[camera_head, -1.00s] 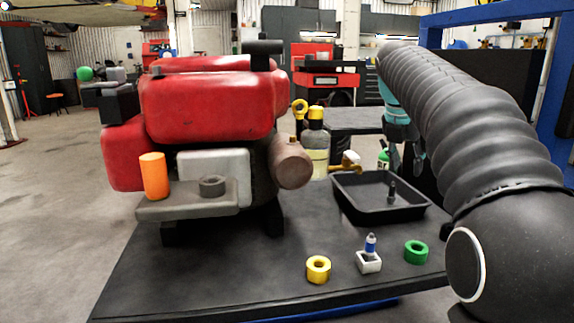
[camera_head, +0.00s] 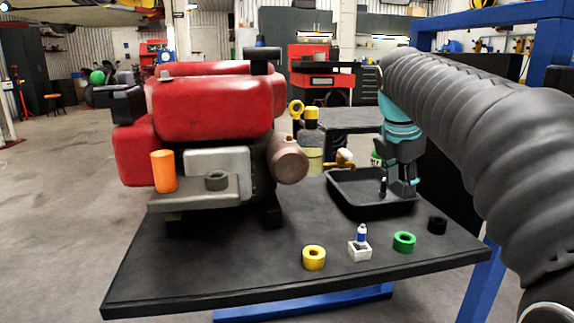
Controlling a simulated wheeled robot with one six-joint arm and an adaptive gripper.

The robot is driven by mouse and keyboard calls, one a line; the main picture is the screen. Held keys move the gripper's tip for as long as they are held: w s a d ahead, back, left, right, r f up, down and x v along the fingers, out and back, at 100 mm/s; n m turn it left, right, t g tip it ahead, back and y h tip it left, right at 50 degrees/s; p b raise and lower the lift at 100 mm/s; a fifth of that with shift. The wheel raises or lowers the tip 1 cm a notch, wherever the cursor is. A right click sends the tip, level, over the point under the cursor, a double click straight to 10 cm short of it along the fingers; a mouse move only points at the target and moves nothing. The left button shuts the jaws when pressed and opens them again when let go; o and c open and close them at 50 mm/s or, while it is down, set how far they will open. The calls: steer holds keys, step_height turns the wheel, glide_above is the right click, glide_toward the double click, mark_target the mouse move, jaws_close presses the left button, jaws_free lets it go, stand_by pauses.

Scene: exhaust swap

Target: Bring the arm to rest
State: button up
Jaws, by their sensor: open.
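My arm (camera_head: 470,110) is covered in a black ribbed sleeve and reaches from the lower right toward the back. My gripper (camera_head: 404,188) is small in view at the tray's right side. It is open, and I see nothing in it. Whether it touches the tray is unclear. A small dark upright piece (camera_head: 383,187) stands in the tray, just left of the gripper.
A red engine (camera_head: 205,110) with an orange cylinder (camera_head: 164,171) and a brown exhaust piece (camera_head: 288,162) fills the table's left. Yellow (camera_head: 314,265), green (camera_head: 404,248) and black (camera_head: 437,231) rings and a white block (camera_head: 359,252) with a blue-topped piece sit in front. The table's front left is clear.

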steer(key=s+a+f+m+t+y+p, duration=0.1)
steer(key=s+a+f+m, duration=0.2)
steer(key=s+f+m, duration=0.5)
steer(key=s+a+f+m+y+p, duration=0.1)
steer(key=s+a+f+m+p, duration=0.1)
steer(key=s+f+m, duration=0.6)
steer(key=s+a+m, duration=0.1)
steer(key=s+m, duration=0.5)
steer(key=s, duration=0.2)
steer(key=shift+s+a+t+y+p, duration=0.15)
steer(key=shift+a+t+y+p, duration=0.15)
steer(key=shift+a+t, duration=0.1)
